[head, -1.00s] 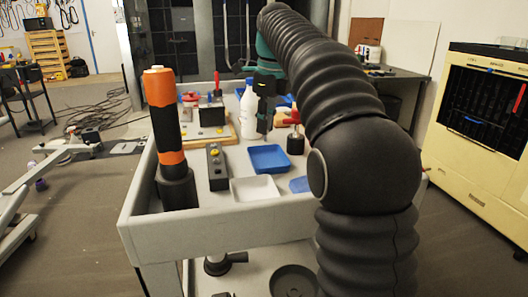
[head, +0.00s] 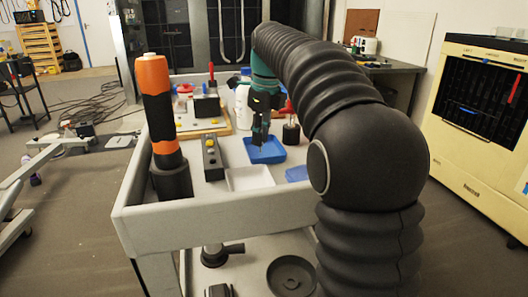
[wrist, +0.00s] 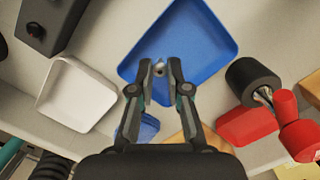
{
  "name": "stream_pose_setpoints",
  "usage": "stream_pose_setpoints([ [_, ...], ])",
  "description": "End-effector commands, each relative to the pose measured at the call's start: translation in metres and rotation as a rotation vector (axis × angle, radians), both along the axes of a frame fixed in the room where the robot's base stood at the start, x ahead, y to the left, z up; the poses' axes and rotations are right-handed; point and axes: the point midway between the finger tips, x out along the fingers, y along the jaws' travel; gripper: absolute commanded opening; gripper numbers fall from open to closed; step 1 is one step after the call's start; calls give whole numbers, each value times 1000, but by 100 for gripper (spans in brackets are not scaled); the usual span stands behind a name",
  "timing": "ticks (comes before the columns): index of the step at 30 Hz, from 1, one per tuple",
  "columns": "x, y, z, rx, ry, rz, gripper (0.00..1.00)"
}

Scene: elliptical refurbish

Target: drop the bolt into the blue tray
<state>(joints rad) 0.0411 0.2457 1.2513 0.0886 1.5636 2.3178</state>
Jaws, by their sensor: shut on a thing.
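The blue tray (head: 272,155) sits on the cart top, behind the white tray. It fills the upper middle of the wrist view (wrist: 205,48). My gripper (head: 258,143) points down over the blue tray in the head view. In the wrist view my gripper (wrist: 159,72) is shut on the bolt (wrist: 159,67), a small grey piece between the fingertips, seen against the tray's blue floor. Most of the bolt is hidden by the fingers. The height of the bolt above the tray floor is hard to tell.
A white tray (head: 250,179) and a smaller blue piece (head: 297,174) lie in front. A dark button box (head: 212,158) stands to the left. A red-handled tool (head: 290,128) stands to the right, a white bottle (head: 243,108) behind. An orange-black cylinder (head: 158,108) rises at the left.

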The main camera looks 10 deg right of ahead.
Motion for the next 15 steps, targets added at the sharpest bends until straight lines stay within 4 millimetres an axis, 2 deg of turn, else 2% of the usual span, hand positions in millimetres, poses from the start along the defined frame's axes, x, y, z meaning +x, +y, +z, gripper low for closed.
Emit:
stream_pose_setpoints([
  [1, 0, 0, 0, 0, 0, 0, 0],
  [2, 0, 0, 0, 0, 0, 0, 18],
  [5, 0, 0, 0, 0, 0, 0, 43],
  [15, 0, 0, 2, 0, 0, 0, 45],
])
